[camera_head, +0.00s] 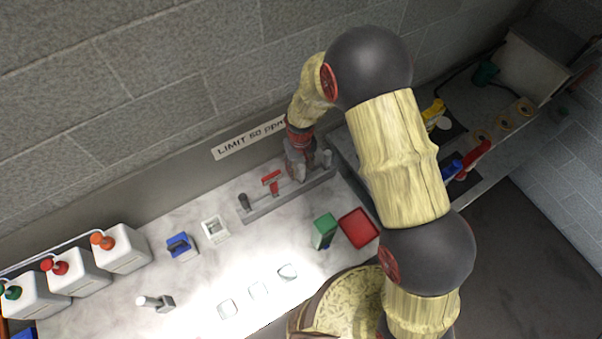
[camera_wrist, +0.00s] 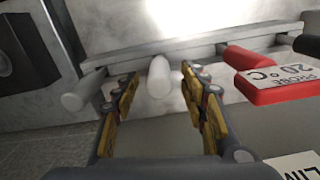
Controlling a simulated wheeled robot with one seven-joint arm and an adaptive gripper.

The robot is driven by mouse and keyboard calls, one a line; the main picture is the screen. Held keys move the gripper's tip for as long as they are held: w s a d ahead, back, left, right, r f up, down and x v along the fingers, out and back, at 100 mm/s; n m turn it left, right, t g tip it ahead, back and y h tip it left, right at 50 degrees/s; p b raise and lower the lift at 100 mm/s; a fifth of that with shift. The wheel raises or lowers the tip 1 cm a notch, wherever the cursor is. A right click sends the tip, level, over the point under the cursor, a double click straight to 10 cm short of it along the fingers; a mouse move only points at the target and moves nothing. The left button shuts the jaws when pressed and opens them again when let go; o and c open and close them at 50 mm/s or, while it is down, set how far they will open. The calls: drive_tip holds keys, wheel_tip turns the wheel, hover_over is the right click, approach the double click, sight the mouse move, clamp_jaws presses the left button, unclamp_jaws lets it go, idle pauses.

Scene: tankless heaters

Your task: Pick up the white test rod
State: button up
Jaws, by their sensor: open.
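A pale white rod (camera_wrist: 159,77) stands in a grey rack (camera_wrist: 215,40), between my gripper's fingers in the wrist view. My gripper (camera_wrist: 160,84) is open, with a finger on each side of the rod and visible gaps between. In the head view my gripper (camera_head: 298,151) is over the rack (camera_head: 290,196) near the back wall, and largely covers this rod. A greyer rod (camera_wrist: 82,92) stands in the same rack, just outside the left finger in the wrist view; it also shows in the head view (camera_head: 326,159).
A red probe (camera_wrist: 268,76) labelled 20 °C and a black-topped item (camera_head: 244,202) share the rack. A green box (camera_head: 324,231) and red tray (camera_head: 358,228) lie nearer. White jugs (camera_head: 121,249) stand at left. The wall with the LIMIT sign (camera_head: 248,138) is close behind.

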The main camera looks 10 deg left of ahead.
sight(301, 178)
drive_tip(key=shift+f, duration=1.9)
drive_tip(key=shift+c, duration=0.8)
clamp_jaws()
